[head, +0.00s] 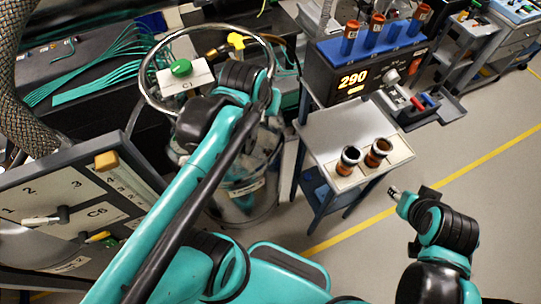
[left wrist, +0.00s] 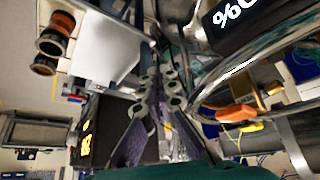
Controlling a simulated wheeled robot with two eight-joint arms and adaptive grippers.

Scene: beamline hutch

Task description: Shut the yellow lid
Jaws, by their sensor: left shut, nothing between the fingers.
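No part shows clearly as a yellow lid. A yellow T-shaped piece (head: 236,40) sits at the back of a big metal ring (head: 157,101) above a steel drum (head: 243,202); I cannot tell whether it belongs to the lid. In the left wrist view an orange-yellow piece (left wrist: 236,113) lies right of my fingers. My left gripper (left wrist: 158,72) is shut and empty, near the ring; in the head view my wrist hides most of it. My right gripper (head: 394,191) is apart, over the floor at right; its fingers are too small to judge.
A white box (head: 187,80) with a green button, marked C1, is at the ring. A grey cart (head: 325,125) carries two brown jars (head: 378,152) and a display reading 290. A labelled panel (head: 60,205) stands at left. The floor at right is clear.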

